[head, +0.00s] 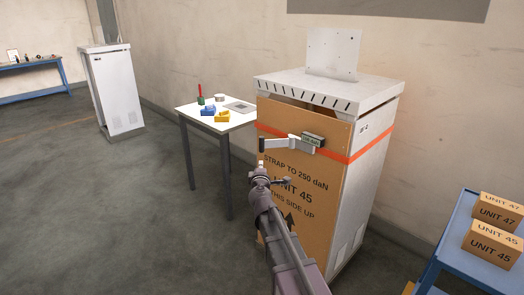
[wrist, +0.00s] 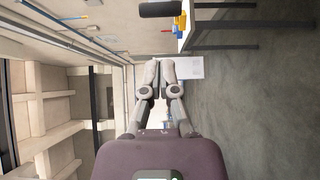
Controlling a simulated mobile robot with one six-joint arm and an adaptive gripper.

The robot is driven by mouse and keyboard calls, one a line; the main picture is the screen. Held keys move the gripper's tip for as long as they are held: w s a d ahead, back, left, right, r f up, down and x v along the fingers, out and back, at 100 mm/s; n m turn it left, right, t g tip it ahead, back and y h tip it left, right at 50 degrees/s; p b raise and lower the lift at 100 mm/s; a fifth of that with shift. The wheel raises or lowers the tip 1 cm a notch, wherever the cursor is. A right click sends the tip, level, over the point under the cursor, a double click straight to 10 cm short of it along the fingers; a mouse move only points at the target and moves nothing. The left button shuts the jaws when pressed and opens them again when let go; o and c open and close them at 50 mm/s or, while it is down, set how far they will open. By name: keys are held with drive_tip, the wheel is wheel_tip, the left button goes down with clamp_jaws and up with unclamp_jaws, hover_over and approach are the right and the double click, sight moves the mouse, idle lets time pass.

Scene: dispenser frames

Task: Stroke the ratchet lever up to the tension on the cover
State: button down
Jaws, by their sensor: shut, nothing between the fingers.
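The ratchet (head: 295,142) sits on an orange strap (head: 353,155) around a cabinet's cardboard cover (head: 300,178). Its pale lever sticks out to the left and ends in a black grip (head: 262,145). The grip also shows at the top of the wrist view (wrist: 160,9), apart from the fingers. My gripper (head: 261,167) is just below the grip in the head view. In the wrist view the gripper (wrist: 158,63) is shut and empty.
A white table (head: 238,119) with blue and yellow parts stands left of the cabinet (head: 348,200). A blue cart (head: 455,250) with labelled cartons is at the right. Another cabinet (head: 118,90) stands at the back left. The floor at left is clear.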

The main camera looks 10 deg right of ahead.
sight(262, 145)
drive_tip(key=w, duration=0.4)
drive_tip(key=w+d, duration=0.1)
drive_tip(key=w, duration=0.4)
drive_tip(key=w+d, duration=0.1)
drive_tip(key=w, duration=0.4)
drive_tip(key=shift+d, duration=0.15)
drive_tip(key=shift+s, duration=0.1)
drive_tip(key=shift+w+d+h, duration=0.2)
drive_tip(key=shift+h, duration=0.1)
